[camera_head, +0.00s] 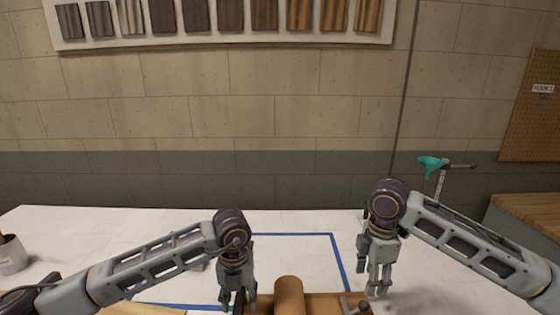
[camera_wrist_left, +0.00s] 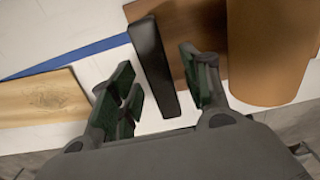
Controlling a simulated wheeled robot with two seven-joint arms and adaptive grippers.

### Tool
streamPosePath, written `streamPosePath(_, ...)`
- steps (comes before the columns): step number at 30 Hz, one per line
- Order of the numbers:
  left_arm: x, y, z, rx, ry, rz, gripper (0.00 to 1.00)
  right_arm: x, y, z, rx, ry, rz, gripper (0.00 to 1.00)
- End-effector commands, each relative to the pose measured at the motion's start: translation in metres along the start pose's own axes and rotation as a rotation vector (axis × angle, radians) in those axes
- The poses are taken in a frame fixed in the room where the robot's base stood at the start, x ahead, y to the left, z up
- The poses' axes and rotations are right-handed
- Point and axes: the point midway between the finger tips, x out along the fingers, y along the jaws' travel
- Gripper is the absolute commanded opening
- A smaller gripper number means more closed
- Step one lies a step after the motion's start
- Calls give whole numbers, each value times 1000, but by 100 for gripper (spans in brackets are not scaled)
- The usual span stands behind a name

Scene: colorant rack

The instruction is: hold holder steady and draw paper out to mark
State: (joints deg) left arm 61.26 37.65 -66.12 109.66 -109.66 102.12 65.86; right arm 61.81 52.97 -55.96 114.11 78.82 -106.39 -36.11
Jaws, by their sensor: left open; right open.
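The holder has a brown wooden base (camera_head: 328,300) at the bottom edge of the head view, partly cut off. A brown paper roll (camera_head: 289,295) sits on it and shows at the right of the left wrist view (camera_wrist_left: 268,50). A black upright bar (camera_wrist_left: 152,62) stands at the holder's left end. My left gripper (camera_head: 238,298) is open, its fingers on either side of the bar; contact is unclear. My right gripper (camera_head: 371,280) is open and empty above the holder's right end, near a grey metal fitting (camera_head: 355,305).
A blue outline (camera_head: 335,255) marks the white table (camera_head: 300,222) behind the holder. A pale wood board (camera_wrist_left: 40,97) lies left of the holder. A cup (camera_head: 12,256) stands at far left. A teal-headed tool (camera_head: 431,166) stands beyond the right arm.

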Motion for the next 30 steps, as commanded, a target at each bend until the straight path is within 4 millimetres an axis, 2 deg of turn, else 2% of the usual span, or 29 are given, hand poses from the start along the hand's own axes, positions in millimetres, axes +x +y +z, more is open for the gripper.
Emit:
streamPosePath(18, -86, 0, 1, 1, -2, -1, 47, 0, 0, 0, 0, 0, 0, 50)
streamPosePath(24, -100, 0, 0, 0, -1, -1, 47, 0, 0, 0, 0, 0, 0, 50)
streamPosePath(30, -102, 0, 0, 0, 0, 0, 47, 0, 0, 0, 0, 0, 0, 50)
